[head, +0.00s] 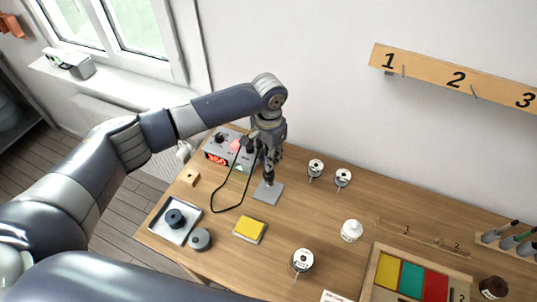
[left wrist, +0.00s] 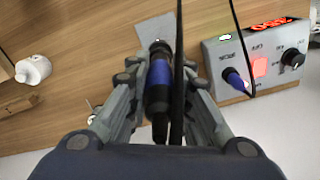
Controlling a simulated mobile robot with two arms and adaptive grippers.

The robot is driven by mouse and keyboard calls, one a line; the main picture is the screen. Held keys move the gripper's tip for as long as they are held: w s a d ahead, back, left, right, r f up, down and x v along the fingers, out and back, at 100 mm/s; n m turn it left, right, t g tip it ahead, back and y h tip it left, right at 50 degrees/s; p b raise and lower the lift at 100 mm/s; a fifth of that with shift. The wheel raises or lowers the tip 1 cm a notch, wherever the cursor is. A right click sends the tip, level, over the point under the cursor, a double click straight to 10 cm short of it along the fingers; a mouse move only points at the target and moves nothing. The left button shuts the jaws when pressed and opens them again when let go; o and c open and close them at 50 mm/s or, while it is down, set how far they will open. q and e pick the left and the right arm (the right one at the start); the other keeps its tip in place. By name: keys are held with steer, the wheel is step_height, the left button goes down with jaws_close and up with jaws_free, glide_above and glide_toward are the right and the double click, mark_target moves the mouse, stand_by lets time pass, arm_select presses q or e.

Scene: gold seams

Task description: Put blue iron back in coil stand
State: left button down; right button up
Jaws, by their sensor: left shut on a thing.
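The blue iron (left wrist: 158,78) has a blue grip between dark ends. My left gripper (head: 267,150) is shut on it, with a finger on each side in the left wrist view (left wrist: 160,100). The coil stand's grey base plate (head: 268,194) lies on the table directly below the gripper, and it also shows beyond the iron in the left wrist view (left wrist: 152,28). The iron's lower end is just above or at the stand. The coil itself is not clearly visible, and I cannot tell whether the tip is inside it. My right gripper is not in view.
The soldering station (head: 222,150) with a red display stands behind left, and a black cable (head: 222,211) loops from it in front. A yellow sponge (head: 249,228), a metal tray (head: 160,226), a grey puck (head: 200,239) and a white bottle (head: 351,230) stand around. Wood is clear right of the stand.

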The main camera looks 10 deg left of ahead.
arm_select(q)
steer(key=shift+f, duration=0.8)
steer(key=c, duration=1.3)
jaws_free()
steer(key=shift+c, duration=0.2)
steer(key=o, duration=0.5)
steer(key=shift+r, duration=0.1)
steer(key=shift+r, duration=3.45)
steer(key=shift+s+f, duration=0.1)
